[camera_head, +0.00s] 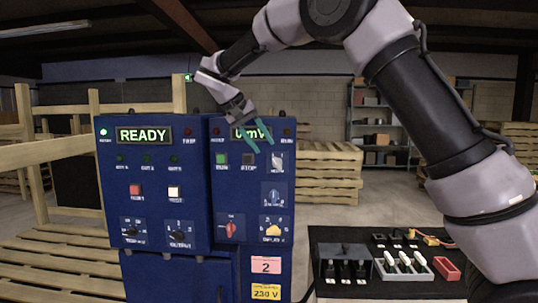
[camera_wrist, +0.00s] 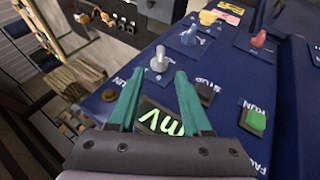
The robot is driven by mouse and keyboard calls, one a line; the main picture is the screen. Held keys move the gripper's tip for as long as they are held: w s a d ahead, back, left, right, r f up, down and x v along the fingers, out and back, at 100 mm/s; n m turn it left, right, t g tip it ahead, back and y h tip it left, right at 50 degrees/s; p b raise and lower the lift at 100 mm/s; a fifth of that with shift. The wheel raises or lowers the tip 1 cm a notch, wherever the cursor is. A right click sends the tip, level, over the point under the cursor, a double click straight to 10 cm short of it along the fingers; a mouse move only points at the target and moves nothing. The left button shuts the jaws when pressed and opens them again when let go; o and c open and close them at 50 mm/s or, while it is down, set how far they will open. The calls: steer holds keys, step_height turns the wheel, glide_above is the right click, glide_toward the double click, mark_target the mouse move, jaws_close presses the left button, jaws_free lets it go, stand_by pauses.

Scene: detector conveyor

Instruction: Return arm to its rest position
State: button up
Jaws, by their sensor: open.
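My gripper (camera_head: 264,147) has teal fingers and is in front of the upper right part of the blue control cabinet (camera_head: 200,200). It is open and empty. In the wrist view its two fingertips (camera_wrist: 157,76) are spread apart, with a metal toggle switch (camera_wrist: 158,60) beyond and between them. The fingers partly cover the green "mV" display (camera_head: 238,133), which also shows in the wrist view (camera_wrist: 160,118). My arm reaches in from the right and arches over the top of the head view.
The cabinet carries buttons, a red knob (camera_head: 231,228) and a yellow knob (camera_head: 272,229). A dark table (camera_head: 335,289) at lower right holds a switch box, a tray with several white parts and a red bin (camera_head: 446,269). Wooden pallets (camera_head: 318,172) and a shelf (camera_head: 381,115) stand behind.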

steer(key=shift+v, duration=1)
steer(key=s+d+r+m+g+y, duration=0.1)
steer(key=s+d+r+y, duration=0.15)
steer(key=d, duration=0.85)
steer(key=s+d+r+g+y, duration=0.15)
steer(key=s+d, duration=0.25)
steer(key=d, duration=0.7)
steer(key=s+d+f+m+t+y, duration=0.2)
steer(key=s+d, duration=0.3)
steer(key=s, duration=0.3)
steer(key=s+d+f+m+t+y, duration=0.2)
steer(key=s+d, duration=0.4)
steer(key=s, duration=0.3)
steer(key=shift+s+t, duration=0.2)
steer(key=shift+t, duration=0.35)
steer(key=shift+f, duration=0.15)
